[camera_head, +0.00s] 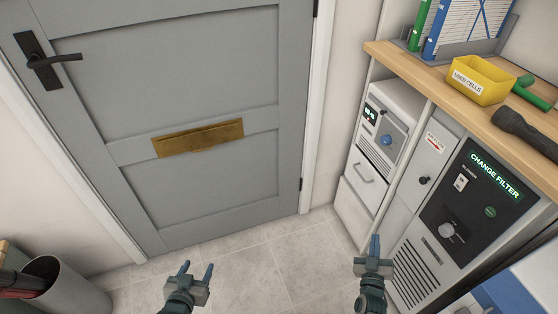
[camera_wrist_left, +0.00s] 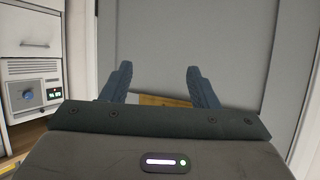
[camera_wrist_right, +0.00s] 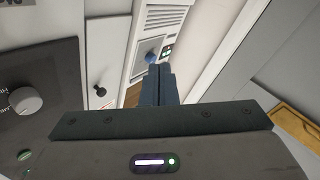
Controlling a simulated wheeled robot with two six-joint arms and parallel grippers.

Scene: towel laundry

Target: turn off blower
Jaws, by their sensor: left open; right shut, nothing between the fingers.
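The blower panel (camera_head: 478,207) is a dark control panel on the cabinet at the right. Its lit display (camera_head: 495,175) reads "CHANGE FILTER". A small white rocker switch (camera_head: 461,183) sits under a label that seems to read "BLOWER"; its position is too small to tell. The panel has a round grey knob (camera_head: 447,230) and a green button (camera_head: 490,212). The knob also shows in the right wrist view (camera_wrist_right: 25,101). My right gripper (camera_head: 374,244) is shut and empty, left of the panel and apart from it. My left gripper (camera_head: 197,268) is open and empty before the door.
A grey door (camera_head: 190,90) with a brass mail slot (camera_head: 199,138) fills the left. A white unit with a blue knob (camera_head: 387,140) stands left of the panel. A yellow "USED CELLS" bin (camera_head: 482,82) and a black flashlight (camera_head: 524,132) lie on the wooden counter (camera_head: 430,85).

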